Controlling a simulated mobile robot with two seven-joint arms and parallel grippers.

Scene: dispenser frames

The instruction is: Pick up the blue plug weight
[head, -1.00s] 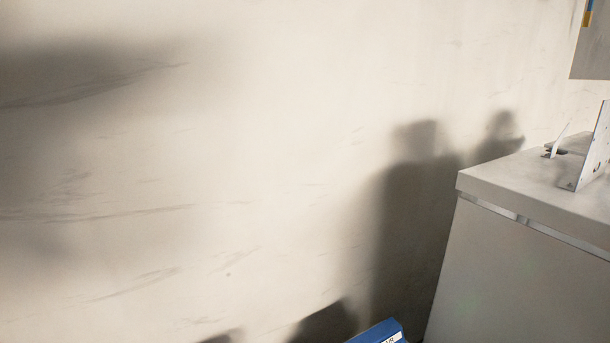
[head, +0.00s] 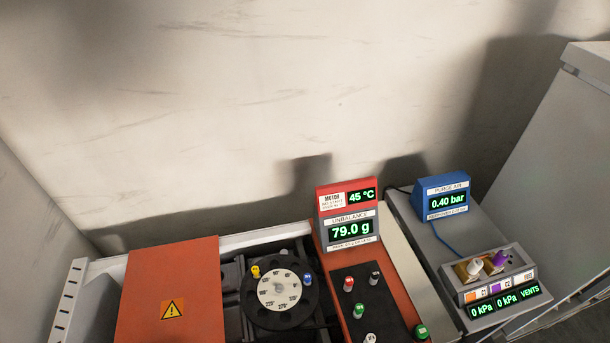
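A small blue plug weight (head: 307,279) sits at the right edge of the black rotor disc (head: 262,315), which has a pale numbered dial in its middle. A yellow plug (head: 255,271) sits at the disc's upper left edge. Neither of my grippers shows in the head view.
An orange panel with a warning sign (head: 172,290) lies left of the disc. Right of it, a black mat (head: 385,305) holds several coloured plugs, below a red display (head: 348,215) reading 45 °C and 79.0 g. A blue purge-air display (head: 443,197) and a vents box (head: 492,285) stand further right.

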